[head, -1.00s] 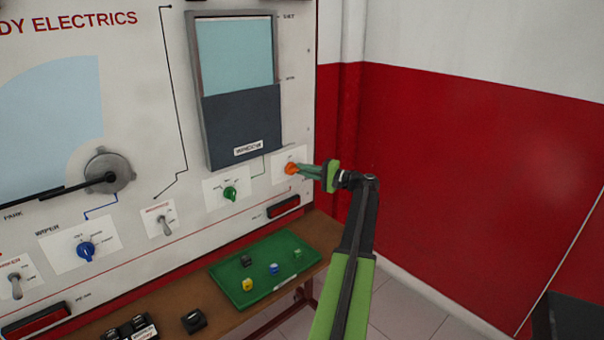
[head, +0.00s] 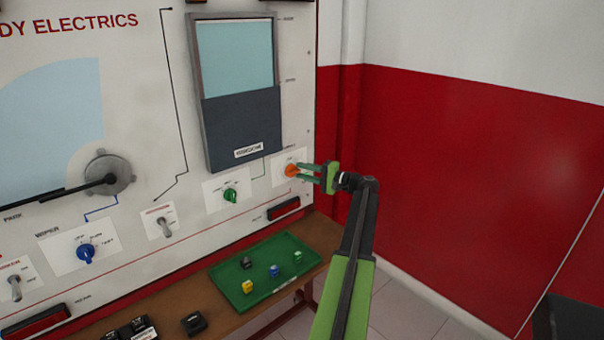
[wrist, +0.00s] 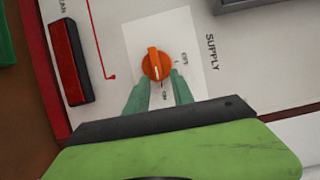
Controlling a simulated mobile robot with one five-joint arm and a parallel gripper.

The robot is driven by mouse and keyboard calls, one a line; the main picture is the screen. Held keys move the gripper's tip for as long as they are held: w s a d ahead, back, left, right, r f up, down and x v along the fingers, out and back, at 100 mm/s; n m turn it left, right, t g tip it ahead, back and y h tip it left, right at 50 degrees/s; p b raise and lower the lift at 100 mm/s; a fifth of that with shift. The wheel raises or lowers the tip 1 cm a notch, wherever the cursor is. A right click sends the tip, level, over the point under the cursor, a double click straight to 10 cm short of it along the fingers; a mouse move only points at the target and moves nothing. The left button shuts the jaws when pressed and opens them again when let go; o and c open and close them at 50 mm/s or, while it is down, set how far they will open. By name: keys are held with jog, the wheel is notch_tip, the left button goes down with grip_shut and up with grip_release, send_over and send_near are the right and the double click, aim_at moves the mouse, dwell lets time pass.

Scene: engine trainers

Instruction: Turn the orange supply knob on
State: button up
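The orange supply knob (wrist: 155,65) is on a white plate marked SUPPLY on the panel, with labels reading OFF and ON beside it. The knob also shows in the head view (head: 291,171). My gripper (wrist: 161,82) is open, its two green fingers apart, with the tips close to the knob's lower side in the wrist view. Contact cannot be told. The head view shows my gripper (head: 302,171) just right of the knob.
A green knob (head: 230,195), a blue knob (head: 86,252) and toggle switches sit left on the panel. A red rocker or lamp (head: 284,208) is below the supply plate. A green tray (head: 238,301) with small blocks lies on the bench beneath. The red wall (head: 460,190) is at right.

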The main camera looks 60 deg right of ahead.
jog(key=shift+w, duration=0.1)
jog(key=shift+s+f, duration=0.1)
jog(key=shift+s, duration=0.1)
jog(key=s+d, duration=0.1)
jog(key=s, duration=1.6)
jog(key=shift+d, duration=0.1)
